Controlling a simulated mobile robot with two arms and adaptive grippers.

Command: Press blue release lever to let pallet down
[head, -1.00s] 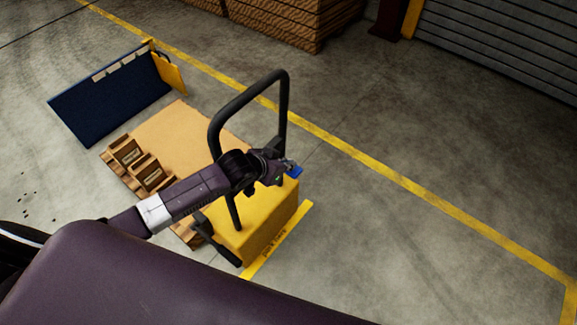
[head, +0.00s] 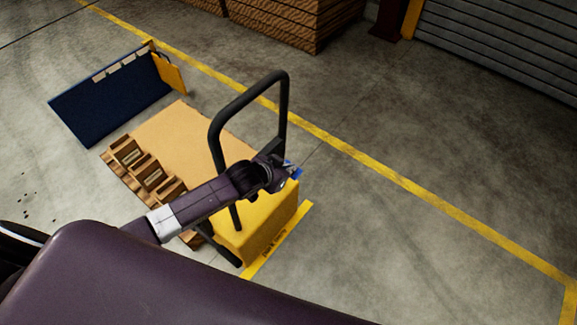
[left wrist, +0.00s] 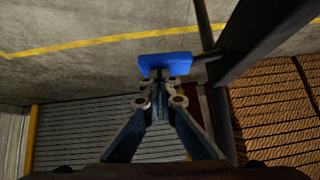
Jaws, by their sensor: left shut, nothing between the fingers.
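The blue release lever (left wrist: 165,63) shows in the left wrist view directly ahead of my left gripper (left wrist: 160,82). The gripper is shut and empty, its fingertips at the lever's near edge; whether they touch it I cannot tell. In the head view the lever (head: 296,172) peeks out just past my left gripper (head: 283,178), beside the black handle frame (head: 284,110) of the yellow pallet truck (head: 262,222). A wooden pallet (head: 190,135) with a flat tan top sits behind the truck body. My right gripper is out of view.
A dark blue panel (head: 110,98) with a yellow end stands at the left. Stacked brown goods (head: 290,22) and a grey roller shutter (head: 510,40) are at the back. Yellow lines (head: 400,180) mark the floor. The concrete to the right is clear.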

